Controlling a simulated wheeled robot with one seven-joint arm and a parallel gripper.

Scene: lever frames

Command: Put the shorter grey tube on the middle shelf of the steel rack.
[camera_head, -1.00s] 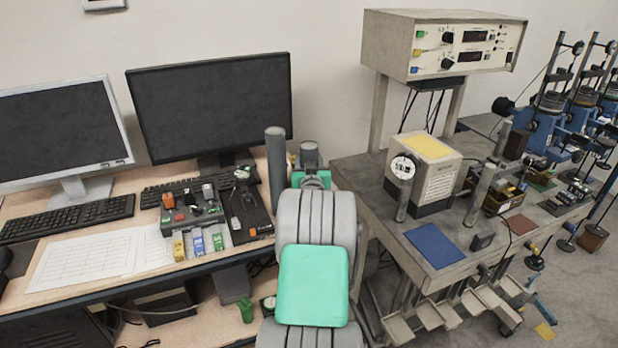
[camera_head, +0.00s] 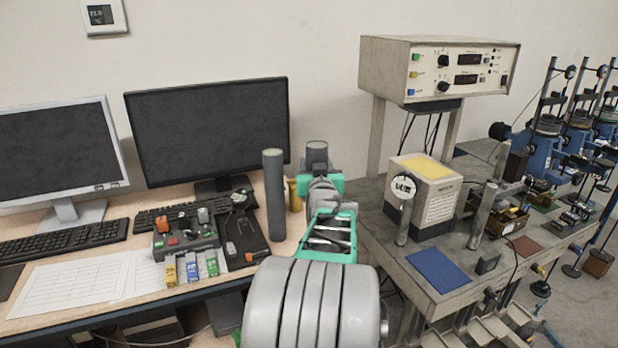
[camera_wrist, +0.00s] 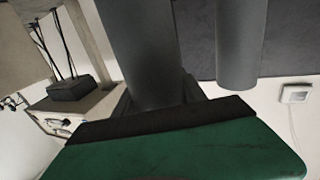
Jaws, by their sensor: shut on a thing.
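My gripper (camera_head: 318,184) is shut on the shorter grey tube (camera_head: 317,154), which stands upright above the right part of the wooden desk. My arm hides its lower part in the head view. In the wrist view the held tube (camera_wrist: 142,50) rises between the jaws, and the dark jaw edge crosses in front of it. The taller grey tube (camera_head: 274,195) stands upright on the desk just left of my gripper, apart from it. It also shows in the wrist view (camera_wrist: 240,45). I cannot make out the steel rack in either view.
A yellow object (camera_head: 294,195) stands between the tubes. To the right, a bench holds a white instrument (camera_head: 425,190), metal posts and a blue mat (camera_head: 437,270).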

